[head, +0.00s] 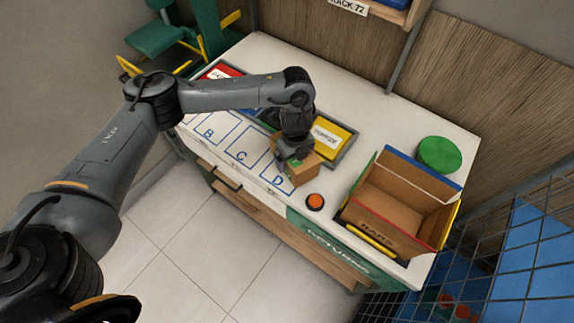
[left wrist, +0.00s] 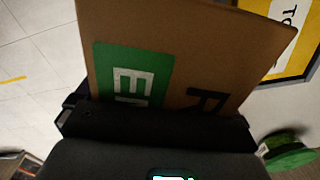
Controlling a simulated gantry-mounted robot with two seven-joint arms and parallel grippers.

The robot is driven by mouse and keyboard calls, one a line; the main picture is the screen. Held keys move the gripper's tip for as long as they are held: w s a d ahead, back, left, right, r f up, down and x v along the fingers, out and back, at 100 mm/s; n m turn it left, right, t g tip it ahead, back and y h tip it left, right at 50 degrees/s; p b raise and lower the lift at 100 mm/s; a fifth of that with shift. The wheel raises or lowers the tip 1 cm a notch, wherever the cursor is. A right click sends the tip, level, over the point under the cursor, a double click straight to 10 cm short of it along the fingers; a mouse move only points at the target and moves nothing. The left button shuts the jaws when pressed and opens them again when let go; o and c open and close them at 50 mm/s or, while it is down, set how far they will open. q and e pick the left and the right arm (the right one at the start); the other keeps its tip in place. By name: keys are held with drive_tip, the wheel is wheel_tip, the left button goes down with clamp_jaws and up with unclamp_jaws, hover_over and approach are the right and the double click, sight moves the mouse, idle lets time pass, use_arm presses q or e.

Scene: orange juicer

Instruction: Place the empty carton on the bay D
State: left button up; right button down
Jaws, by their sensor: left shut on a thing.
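My left gripper (head: 292,157) is shut on a small brown carton (head: 303,171) at the front part of the white counter. The carton is over or beside bay D (head: 277,181), a blue outlined square marked with the letter D. The carton and gripper hide part of that bay, and I cannot tell whether the carton touches the counter. In the left wrist view the carton (left wrist: 200,55) fills the middle, with a green label with white letters and a dark letter beside it. My right gripper is not in view.
Bays C (head: 241,155) and B (head: 209,133) lie left of bay D and look empty. A yellow-panelled tray (head: 331,140) stands behind the carton. An orange button (head: 315,202), an open cardboard box (head: 399,205) and a green round object (head: 439,154) stand to the right.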

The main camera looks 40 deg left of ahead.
use_arm(q)
drive_tip(key=shift+s+a+f, duration=0.3)
drive_tip(key=shift+a+f, duration=0.1)
drive_tip(key=shift+a, duration=0.15)
drive_tip(key=shift+s+a+f, duration=0.25)
drive_tip(key=shift+a+f, duration=0.15)
drive_tip(key=shift+a, duration=0.1)
drive_tip(key=shift+f+b, duration=1)
drive_tip(key=shift+f, duration=0.9)
drive_tip(key=shift+f, duration=0.1)
drive_tip(key=o, duration=0.7)
wheel_tip(320, 180, up, 12)
drive_tip(key=p, duration=0.4)
drive_tip(key=shift+p, duration=0.3)
drive_tip(key=shift+r, duration=0.2)
